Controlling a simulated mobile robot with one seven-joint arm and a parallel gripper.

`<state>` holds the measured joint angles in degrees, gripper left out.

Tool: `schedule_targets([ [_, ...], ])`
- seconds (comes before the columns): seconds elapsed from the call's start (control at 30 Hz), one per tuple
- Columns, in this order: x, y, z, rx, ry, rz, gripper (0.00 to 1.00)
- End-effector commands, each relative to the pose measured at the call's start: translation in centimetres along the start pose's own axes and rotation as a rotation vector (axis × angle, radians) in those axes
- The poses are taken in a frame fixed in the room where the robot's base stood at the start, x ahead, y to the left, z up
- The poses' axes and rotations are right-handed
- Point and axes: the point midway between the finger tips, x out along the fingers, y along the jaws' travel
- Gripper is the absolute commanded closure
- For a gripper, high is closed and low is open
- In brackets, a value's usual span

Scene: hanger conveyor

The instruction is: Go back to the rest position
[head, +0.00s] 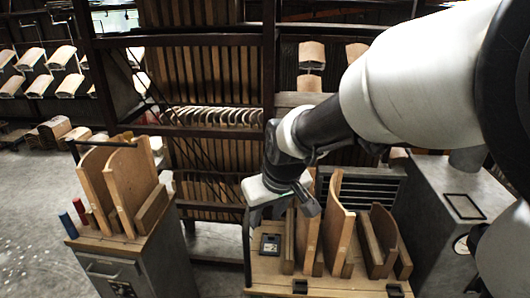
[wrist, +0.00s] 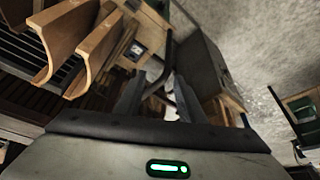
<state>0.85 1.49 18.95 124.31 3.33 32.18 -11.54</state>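My gripper (head: 278,200) is in the air over the wooden worktop in the head view. In the wrist view its two dark fingers (wrist: 158,100) stand apart with a gap between them, and I see nothing held there. Below and beside it in the head view, curved wooden panels (head: 338,225) stand upright on the worktop (head: 268,272). The wrist view shows curved wooden panels (wrist: 88,55) at the upper left, apart from the fingers.
A grey cabinet (head: 120,272) at the left carries more upright panels (head: 128,185), a red cylinder (head: 80,211) and a blue cylinder (head: 68,225). A grey machine (head: 455,195) stands at the right. Racks (head: 210,75) fill the back. Floor (head: 30,230) at far left is clear.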

Motion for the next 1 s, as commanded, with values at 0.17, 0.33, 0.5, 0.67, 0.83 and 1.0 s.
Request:
schedule_targets([
  [0.17, -10.3, 3.5, 3.1, 0.12, 0.027, 0.109, 0.64],
  [0.33, -18.4, 5.5, 8.3, 0.274, 0.058, 0.172, 0.64],
  [0.5, -22.4, 5.8, 12.2, 0.388, 0.086, 0.184, 0.64],
  [0.67, -23.5, 5.7, 13.8, 0.431, 0.096, 0.182, 0.64],
  [0.83, -23.4, 5.7, 14.0, 0.435, 0.096, 0.181, 0.64],
  [1.0, -23.4, 5.7, 14.0, 0.434, 0.096, 0.181, 0.64],
])
